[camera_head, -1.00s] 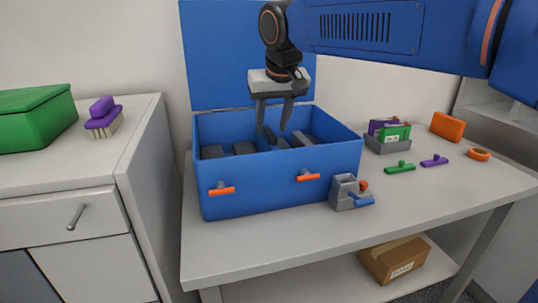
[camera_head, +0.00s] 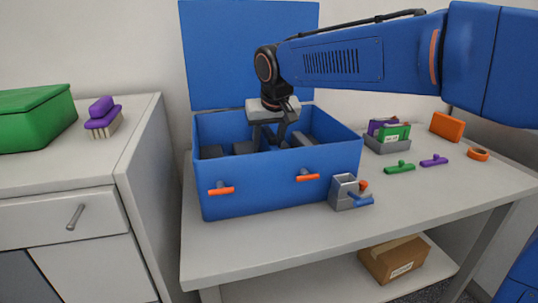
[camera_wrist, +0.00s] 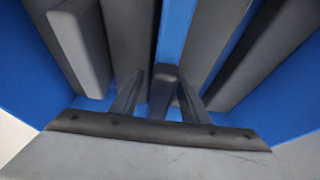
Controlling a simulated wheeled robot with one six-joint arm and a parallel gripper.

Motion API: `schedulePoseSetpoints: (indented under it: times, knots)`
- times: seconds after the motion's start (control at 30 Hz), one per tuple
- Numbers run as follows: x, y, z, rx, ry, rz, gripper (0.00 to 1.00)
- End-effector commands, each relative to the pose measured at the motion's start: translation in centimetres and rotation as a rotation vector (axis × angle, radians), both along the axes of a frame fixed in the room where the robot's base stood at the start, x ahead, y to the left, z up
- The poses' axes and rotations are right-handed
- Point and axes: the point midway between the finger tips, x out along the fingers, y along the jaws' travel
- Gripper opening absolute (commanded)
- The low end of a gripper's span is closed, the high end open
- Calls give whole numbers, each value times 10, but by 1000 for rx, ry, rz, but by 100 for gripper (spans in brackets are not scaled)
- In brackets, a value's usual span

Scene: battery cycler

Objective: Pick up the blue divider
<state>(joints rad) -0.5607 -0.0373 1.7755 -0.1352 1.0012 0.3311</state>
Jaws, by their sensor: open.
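My gripper (camera_head: 268,146) is open and points down inside the open blue box (camera_head: 280,185) on the table. In the wrist view, its fingers (camera_wrist: 160,84) stand on either side of a narrow dark grey piece with a rounded top. I cannot tell if they touch it. A blue strip (camera_wrist: 177,30) runs away from that piece between dark grey blocks. I cannot tell whether it is the blue divider or the blue box floor showing through. The fingertips are partly hidden behind the box's front wall in the head view.
Dark grey blocks (camera_wrist: 127,35) stand close on both sides of my fingers, and a lighter grey block (camera_wrist: 80,45) is at the left. The raised blue lid (camera_head: 225,50) stands behind. A grey holder (camera_head: 344,192) with a blue lever stands by the box's front right corner.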

Motion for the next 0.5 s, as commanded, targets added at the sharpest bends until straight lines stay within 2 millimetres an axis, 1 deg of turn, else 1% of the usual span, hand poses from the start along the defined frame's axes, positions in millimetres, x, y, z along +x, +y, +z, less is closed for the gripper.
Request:
schedulePoseSetpoints:
  times: [0.07,0.1,0.17,0.2,0.23,0.5]
  knots:
    - [0,0,0,0,0,0,41]
    - [0,0,0,0,0,0,32]
    - [0,0,0,0,0,0,18]
    - [0,0,0,0,0,0,8]
    - [0,0,0,0,0,0,1]
    - [0,0,1,0,-1,0,0]
